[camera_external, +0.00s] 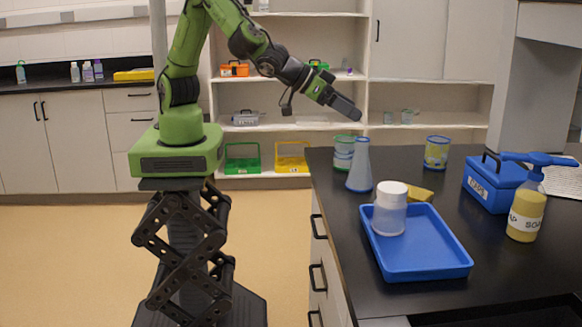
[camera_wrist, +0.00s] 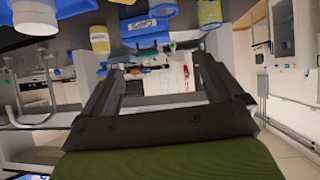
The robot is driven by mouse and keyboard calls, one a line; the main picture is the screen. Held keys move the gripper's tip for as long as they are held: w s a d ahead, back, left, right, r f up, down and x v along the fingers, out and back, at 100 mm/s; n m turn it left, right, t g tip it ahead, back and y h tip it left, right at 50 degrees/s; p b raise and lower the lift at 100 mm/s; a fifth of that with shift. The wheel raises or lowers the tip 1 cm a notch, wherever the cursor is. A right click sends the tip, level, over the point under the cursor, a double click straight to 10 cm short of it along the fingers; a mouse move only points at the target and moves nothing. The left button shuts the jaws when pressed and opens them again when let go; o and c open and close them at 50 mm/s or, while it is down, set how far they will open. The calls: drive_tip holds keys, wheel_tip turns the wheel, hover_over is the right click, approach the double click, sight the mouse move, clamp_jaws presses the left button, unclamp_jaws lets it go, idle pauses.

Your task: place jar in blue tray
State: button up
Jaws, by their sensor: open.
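A clear jar with a white lid (camera_external: 390,208) stands upright inside the blue tray (camera_external: 432,262), at its back left corner. The tray lies on the dark bench top. In the wrist view the jar (camera_wrist: 35,15) and part of the blue tray (camera_wrist: 75,8) show at the upper left edge. My gripper (camera_external: 357,116) is open and empty, raised above and behind the jar, over the bench's left edge. In the wrist view my gripper (camera_wrist: 158,78) has its two fingers wide apart with nothing between them.
A blue-grey flask (camera_external: 360,165) and a green-banded can (camera_external: 343,153) stand behind the tray. A yellow can (camera_external: 437,152), a blue box (camera_external: 494,183) and a soap bottle (camera_external: 526,214) stand to the right. A yellow item (camera_external: 418,194) lies by the jar.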

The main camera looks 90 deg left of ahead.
drive_tip(key=s+a+r+n+g+y, duration=0.15)
drive_tip(key=s+a+r, duration=0.3)
drive_tip(key=a, duration=0.55)
drive_tip(key=s+a+r+g+h, duration=0.1)
drive_tip(key=s+a+r+g, duration=0.15)
drive_tip(key=s+a, duration=0.5)
drive_tip(key=s+a+g, duration=0.1)
drive_tip(key=s+a, duration=0.2)
drive_tip(key=s, duration=0.5)
drive_tip(key=s+a+m+g, duration=0.1)
drive_tip(key=s+a, duration=0.3)
drive_tip(key=s, duration=0.4)
drive_tip(key=shift+s+a, duration=0.15)
